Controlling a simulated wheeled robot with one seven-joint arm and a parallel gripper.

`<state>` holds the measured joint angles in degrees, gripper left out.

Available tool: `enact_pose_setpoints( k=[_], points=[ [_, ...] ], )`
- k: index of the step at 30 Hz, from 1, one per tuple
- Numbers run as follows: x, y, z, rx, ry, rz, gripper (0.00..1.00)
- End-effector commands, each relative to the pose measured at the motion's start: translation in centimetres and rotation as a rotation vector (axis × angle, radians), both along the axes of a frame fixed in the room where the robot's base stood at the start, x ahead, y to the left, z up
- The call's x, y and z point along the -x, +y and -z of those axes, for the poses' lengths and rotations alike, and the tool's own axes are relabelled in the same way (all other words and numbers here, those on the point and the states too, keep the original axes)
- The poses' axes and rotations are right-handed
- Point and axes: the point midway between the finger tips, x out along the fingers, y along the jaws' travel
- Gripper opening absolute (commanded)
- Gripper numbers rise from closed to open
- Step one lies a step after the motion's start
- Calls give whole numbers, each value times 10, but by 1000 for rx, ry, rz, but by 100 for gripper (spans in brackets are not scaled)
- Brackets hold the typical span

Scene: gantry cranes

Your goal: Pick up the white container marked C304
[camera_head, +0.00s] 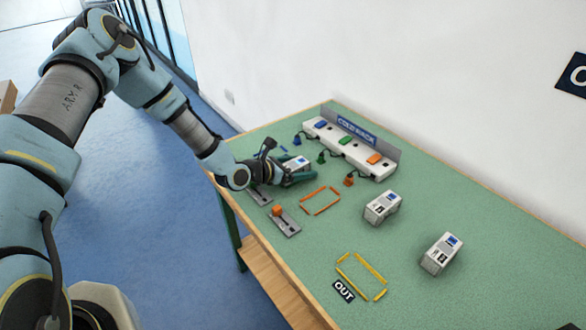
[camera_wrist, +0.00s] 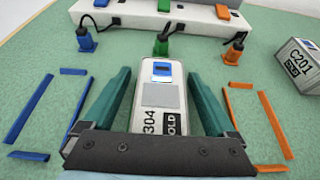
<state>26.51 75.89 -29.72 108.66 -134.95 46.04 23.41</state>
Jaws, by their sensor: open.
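The white container marked C304 (camera_wrist: 160,95) stands on the green table top between the two teal fingers of my gripper (camera_wrist: 160,100). In the wrist view its label reads "304" and "COLD", with the lower part hidden by my gripper's dark palm bar. The fingers lie along both sides of it, with a narrow gap visible on each side. In the head view the container (camera_head: 296,163) shows only partly, and my gripper (camera_head: 300,174) is low at the table.
A container marked C201 (camera_wrist: 298,65) stands to the right, with another white container (camera_head: 441,253) nearer. The cold rack (camera_head: 340,145) with plugs and cables stands behind. Blue strips (camera_wrist: 35,105) and orange strips (camera_wrist: 275,125) lie either side. Yellow strips (camera_head: 362,274) lie by the OUT sign (camera_head: 343,291).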

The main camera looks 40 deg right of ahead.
Motion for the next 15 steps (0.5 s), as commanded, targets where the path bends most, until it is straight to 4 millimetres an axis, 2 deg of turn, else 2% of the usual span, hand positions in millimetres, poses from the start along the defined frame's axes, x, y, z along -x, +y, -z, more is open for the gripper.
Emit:
enact_pose_setpoints(
  k=[3, 15],
  points=[
    [0, 0, 0, 0, 0, 0, 90],
    [0, 1, 0, 0, 0, 1, 45]
  ],
)
